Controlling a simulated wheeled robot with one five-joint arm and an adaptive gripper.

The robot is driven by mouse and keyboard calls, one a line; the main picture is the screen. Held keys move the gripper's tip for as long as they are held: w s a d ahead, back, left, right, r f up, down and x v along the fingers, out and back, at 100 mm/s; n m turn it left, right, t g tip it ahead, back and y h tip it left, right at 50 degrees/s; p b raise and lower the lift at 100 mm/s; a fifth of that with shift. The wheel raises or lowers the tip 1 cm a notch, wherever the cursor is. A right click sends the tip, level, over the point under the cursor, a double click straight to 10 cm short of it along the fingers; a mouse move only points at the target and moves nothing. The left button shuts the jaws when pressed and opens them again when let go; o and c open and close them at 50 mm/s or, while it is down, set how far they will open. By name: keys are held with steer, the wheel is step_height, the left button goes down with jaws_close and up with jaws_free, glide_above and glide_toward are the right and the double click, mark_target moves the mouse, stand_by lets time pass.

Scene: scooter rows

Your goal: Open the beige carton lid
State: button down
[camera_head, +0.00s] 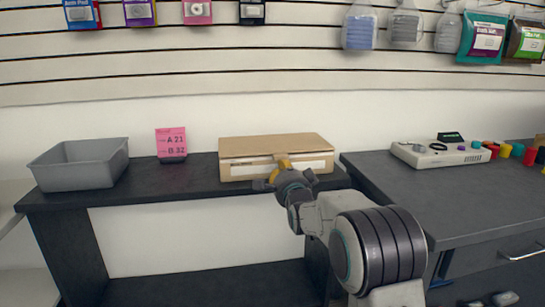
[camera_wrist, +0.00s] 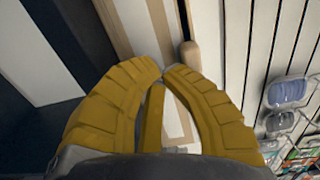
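The beige carton (camera_head: 235,160) sits on the dark shelf in the head view, with pale label strips on its front. Its lid (camera_head: 275,145) lies flat on top and looks closed. My gripper (camera_head: 284,160) is at the middle of the carton's front, near the lid's front edge. In the wrist view my gripper (camera_wrist: 164,68) has its yellow fingers curved together, tips almost meeting, with nothing seen between them. The carton's front (camera_wrist: 130,22) and a beige rounded edge (camera_wrist: 190,62) with a dark gap show just beyond the tips. Contact cannot be told.
A grey bin (camera_head: 80,165) and a pink sign (camera_head: 171,142) stand left of the carton. On the right counter lie a light device (camera_head: 440,152) and several coloured caps. Packages hang on the slatted wall above. Shelf space between sign and carton is clear.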

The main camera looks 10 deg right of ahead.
mark_target(282, 150)
steer(key=shift+r, duration=0.35)
steer(key=shift+w+r+p, duration=0.2)
steer(key=shift+r+p, duration=1.45)
steer(key=shift+r, duration=0.9)
steer(key=shift+w+r+p, duration=0.25)
steer(key=shift+r+p, duration=0.7)
steer(key=shift+r, duration=0.25)
steer(key=shift+w+r+p, duration=0.25)
steer(key=shift+r+p, duration=0.65)
steer(key=shift+r, duration=0.35)
steer(key=shift+w+r, duration=0.1)
steer(key=shift+w, duration=0.05)
steer(key=shift+w+r+p, duration=1.5)
steer(key=shift+w+p, duration=0.05)
steer(key=shift+p, duration=0.8)
steer(key=shift+w, duration=0.1)
